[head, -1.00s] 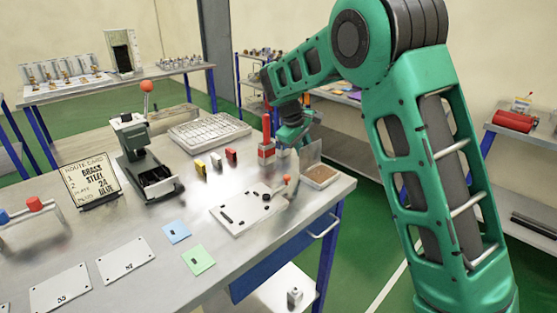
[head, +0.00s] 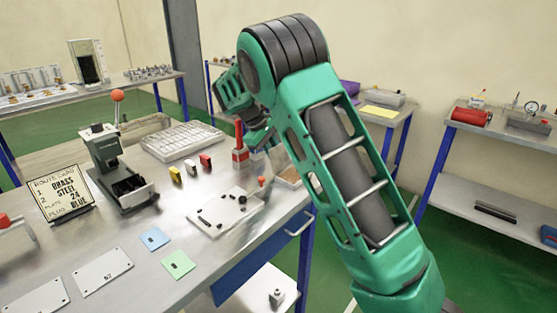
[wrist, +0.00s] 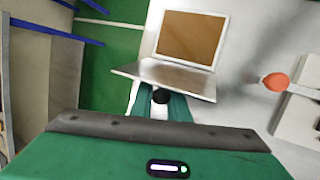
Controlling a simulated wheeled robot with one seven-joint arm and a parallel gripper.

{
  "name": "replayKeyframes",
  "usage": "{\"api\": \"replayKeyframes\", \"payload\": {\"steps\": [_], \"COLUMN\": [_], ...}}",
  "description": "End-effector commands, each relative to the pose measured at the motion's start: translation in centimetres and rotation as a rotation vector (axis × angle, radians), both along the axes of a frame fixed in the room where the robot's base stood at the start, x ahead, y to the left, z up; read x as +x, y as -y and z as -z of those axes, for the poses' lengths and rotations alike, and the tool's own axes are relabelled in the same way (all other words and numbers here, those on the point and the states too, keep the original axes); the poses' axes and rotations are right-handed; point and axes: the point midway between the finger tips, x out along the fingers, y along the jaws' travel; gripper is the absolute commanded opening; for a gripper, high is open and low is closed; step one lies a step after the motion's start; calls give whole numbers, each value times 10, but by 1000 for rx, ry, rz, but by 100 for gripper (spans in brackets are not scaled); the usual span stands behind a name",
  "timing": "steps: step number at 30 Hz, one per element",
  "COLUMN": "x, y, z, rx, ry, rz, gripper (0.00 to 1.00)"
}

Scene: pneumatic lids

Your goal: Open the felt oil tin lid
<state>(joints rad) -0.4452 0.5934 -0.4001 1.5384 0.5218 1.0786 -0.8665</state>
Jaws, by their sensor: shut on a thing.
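The felt oil tin (wrist: 215,52) stands open in the wrist view, with a brown felt pad (wrist: 190,37) showing inside its pale rim. A grey metal lid (wrist: 165,79) slants out from the tin's near side toward my gripper (wrist: 160,102). My gripper is shut on the lid, around what looks like a small black knob at its near edge. In the head view, the tin's brown felt (head: 289,177) shows at the bench's right end, partly hidden by my arm. The fingertips are hidden there.
An orange-topped post (wrist: 276,82) stands right of the tin, beside a white plate (head: 222,212) with dark parts. A lever press (head: 115,165) is further left. Green floor lies beyond the bench edge.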

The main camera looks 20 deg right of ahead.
Motion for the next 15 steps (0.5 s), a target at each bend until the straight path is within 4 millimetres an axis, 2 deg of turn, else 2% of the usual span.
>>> {"api": "replayKeyframes", "payload": {"steps": [1, 2, 3, 4, 15], "x": [5, 5, 5, 5, 3], "y": [4, 4, 4, 4, -2], "z": [-5, -5, -5, -5, -7], "rx": [-4, -4, -4, -4, -1], "ry": [19, 19, 19, 19, 11], "rz": [0, 0, 0, 0, -3], "gripper": [0, 20, 29, 32, 32]}}
